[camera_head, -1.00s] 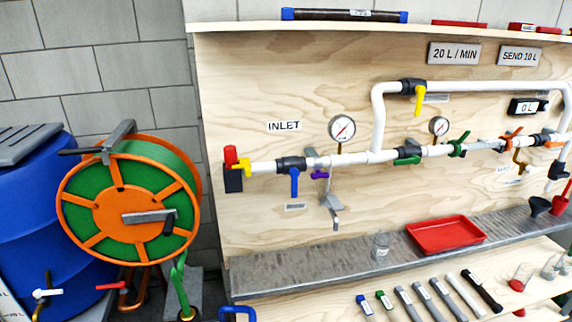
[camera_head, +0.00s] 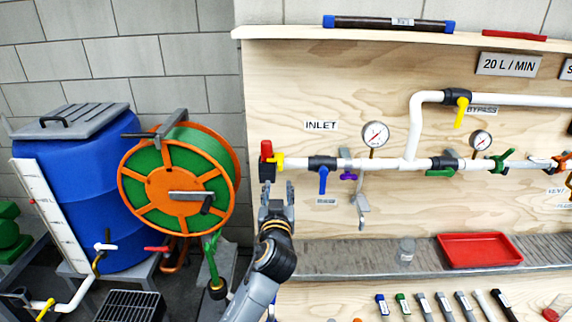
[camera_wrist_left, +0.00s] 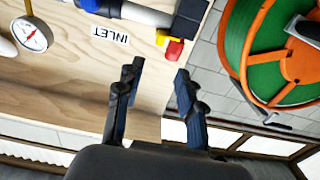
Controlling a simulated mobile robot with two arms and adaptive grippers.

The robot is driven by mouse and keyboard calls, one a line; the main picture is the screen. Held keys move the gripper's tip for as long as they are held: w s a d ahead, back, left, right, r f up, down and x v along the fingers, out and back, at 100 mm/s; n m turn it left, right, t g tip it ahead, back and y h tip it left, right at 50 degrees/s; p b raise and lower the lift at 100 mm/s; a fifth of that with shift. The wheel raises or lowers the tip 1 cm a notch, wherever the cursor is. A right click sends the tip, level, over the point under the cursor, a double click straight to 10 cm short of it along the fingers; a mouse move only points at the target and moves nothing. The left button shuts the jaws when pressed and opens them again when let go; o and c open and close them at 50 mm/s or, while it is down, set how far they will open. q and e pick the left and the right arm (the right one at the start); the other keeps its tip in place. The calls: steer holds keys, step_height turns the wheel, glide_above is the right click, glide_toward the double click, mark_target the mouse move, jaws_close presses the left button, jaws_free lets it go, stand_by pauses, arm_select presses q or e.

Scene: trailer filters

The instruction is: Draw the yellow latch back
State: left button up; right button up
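The yellow latch (camera_head: 278,161) sits at the left end of the white inlet pipe on the plywood panel, beside a red piece (camera_head: 266,150) on a dark block (camera_head: 267,172). In the left wrist view the yellow latch (camera_wrist_left: 162,38) shows just beyond the fingertips, with the red piece (camera_wrist_left: 175,51) next to it. My left gripper (camera_head: 278,187) is open and empty, apparently just below the latch in the head view. In the left wrist view the left gripper's fingers (camera_wrist_left: 157,73) are apart and not touching the latch. My right gripper is out of view.
A blue-handled valve (camera_head: 323,174) and a gauge (camera_head: 375,135) are on the pipe to the right. A green and orange hose reel (camera_head: 165,190) stands close on the left, beside a blue barrel (camera_head: 85,190). A grey ledge (camera_head: 345,262) holds a red tray (camera_head: 480,250).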

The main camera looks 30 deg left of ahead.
mark_target(280, 165)
arm_select(q)
steer(key=p+x, duration=0.2)
steer(key=x, duration=0.9)
steer(key=shift+w+p, duration=0.3)
jaws_close()
